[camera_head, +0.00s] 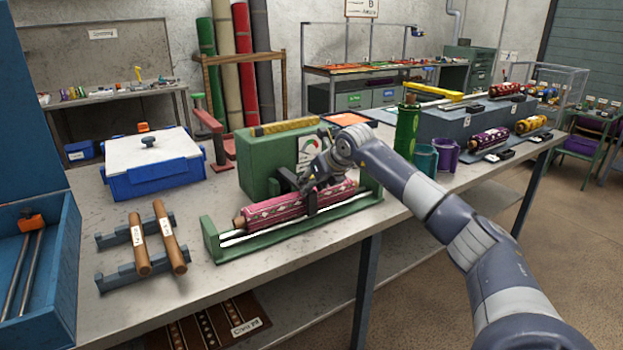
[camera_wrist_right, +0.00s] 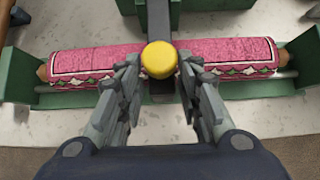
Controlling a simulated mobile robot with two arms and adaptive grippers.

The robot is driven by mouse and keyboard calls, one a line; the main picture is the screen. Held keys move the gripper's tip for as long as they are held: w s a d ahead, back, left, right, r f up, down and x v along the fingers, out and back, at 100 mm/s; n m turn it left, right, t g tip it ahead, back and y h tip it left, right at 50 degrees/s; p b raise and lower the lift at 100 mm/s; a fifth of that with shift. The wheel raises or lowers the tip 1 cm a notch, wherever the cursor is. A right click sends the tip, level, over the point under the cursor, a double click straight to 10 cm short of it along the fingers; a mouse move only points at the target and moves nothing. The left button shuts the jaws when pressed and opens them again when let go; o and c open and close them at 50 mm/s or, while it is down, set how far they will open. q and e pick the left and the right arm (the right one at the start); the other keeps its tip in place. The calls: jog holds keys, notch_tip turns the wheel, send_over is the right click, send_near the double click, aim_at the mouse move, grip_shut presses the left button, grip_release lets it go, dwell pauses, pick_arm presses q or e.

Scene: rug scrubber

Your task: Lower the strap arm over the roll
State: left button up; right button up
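The pink patterned roll (camera_head: 278,210) lies in a green cradle (camera_head: 222,251) on the workbench. The dark strap arm (camera_head: 311,197) crosses the middle of the roll. Whether it presses on the roll cannot be told. In the right wrist view the strap arm (camera_wrist_right: 159,17) runs from the top edge to the middle of the pink roll (camera_wrist_right: 95,62). A yellow knob (camera_wrist_right: 159,60) is on it. My right gripper (camera_wrist_right: 159,67) has its fingertips close against both sides of this knob and appears shut on it. In the head view the gripper partly hides the strap arm. My left gripper is not in view.
A green box with a gauge (camera_head: 263,160) stands right behind the cradle. Two wooden rollers (camera_head: 168,235) on grey racks and a blue case (camera_head: 150,180) are to the left. A green cylinder (camera_head: 407,130) and cups (camera_head: 446,154) stand behind my right arm.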

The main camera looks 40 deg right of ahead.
jog(key=shift+o, duration=0.5)
jog(key=shift+d+f, duration=0.1)
jog(key=shift+f, duration=0.05)
jog(key=shift+r, duration=0.3)
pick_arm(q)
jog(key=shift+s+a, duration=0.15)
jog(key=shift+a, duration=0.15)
pick_arm(e)
jog(key=v, duration=1.1)
jog(key=shift+s, duration=0.4)
jog(key=shift+r, duration=0.15)
